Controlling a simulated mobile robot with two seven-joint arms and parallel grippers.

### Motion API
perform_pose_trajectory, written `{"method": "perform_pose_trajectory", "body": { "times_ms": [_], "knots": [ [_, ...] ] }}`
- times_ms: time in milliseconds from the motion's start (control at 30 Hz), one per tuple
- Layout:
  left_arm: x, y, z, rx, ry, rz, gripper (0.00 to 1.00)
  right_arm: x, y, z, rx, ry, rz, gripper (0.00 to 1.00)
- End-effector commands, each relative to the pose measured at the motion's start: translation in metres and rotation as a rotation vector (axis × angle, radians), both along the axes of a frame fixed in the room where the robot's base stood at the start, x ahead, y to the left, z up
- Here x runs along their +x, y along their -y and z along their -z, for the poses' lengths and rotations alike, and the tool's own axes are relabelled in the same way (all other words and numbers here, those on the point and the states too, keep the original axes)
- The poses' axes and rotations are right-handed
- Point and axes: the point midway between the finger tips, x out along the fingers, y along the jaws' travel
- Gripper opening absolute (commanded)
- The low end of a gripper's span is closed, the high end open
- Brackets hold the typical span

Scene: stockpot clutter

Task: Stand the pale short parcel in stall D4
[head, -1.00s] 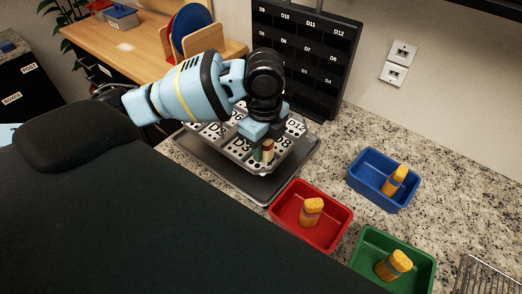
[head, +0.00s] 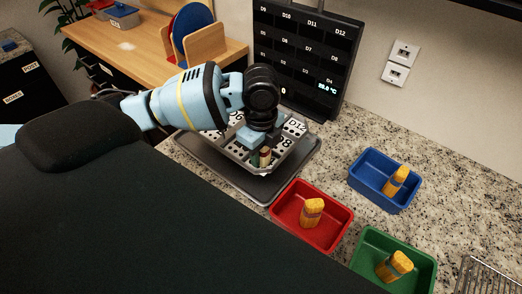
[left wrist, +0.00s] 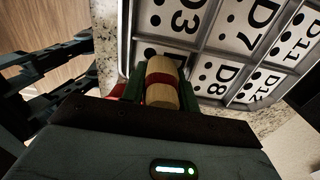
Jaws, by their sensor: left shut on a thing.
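My left gripper (head: 258,150) is shut on the pale short parcel (head: 266,157), over the front corner of the grey stall tray (head: 285,160). In the left wrist view the parcel (left wrist: 160,92) is pale wood with a red band, between green finger pads. Labels D7, D8, D11 and D12 show farther along the tray.
A black board (head: 305,60) with stall labels stands behind the tray, with a lit readout (head: 326,87) by D4. Red (head: 338,238), blue (head: 372,197) and green (head: 362,270) bins, each holding a yellow item, stand right of the tray. Speckled counter lies bare between them.

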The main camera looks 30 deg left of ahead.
Motion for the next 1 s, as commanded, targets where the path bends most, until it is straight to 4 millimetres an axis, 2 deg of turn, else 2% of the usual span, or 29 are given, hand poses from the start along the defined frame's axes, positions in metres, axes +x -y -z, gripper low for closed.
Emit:
{"method": "perform_pose_trajectory", "body": {
  "times_ms": [33, 100, 467, 567, 1000],
  "knots": [
    [0.0, 0.0, 0.001, 0.0, 0.0, 0.0, 0.33, 0.0, 0.0, 0.0, 0.0, 0.001, 0.0, 0.36],
    [0.0, 0.0, 0.001, 0.0, 0.0, 0.0, 0.39, 0.0, 0.0, 0.0, 0.0, 0.001, 0.0, 0.36],
    [0.0, 0.0, -0.005, 0.0, 0.0, 0.0, 0.39, 0.0, 0.0, 0.0, -0.001, 0.0, -0.001, 0.36],
    [0.001, 0.0, -0.018, -0.001, 0.004, 0.0, 0.39, 0.002, 0.001, -0.003, -0.001, 0.007, -0.001, 0.36],
    [0.0, 0.001, -0.102, -0.001, 0.004, 0.0, 0.39, 0.013, 0.003, -0.014, -0.008, 0.038, -0.005, 0.36]
  ]
}}
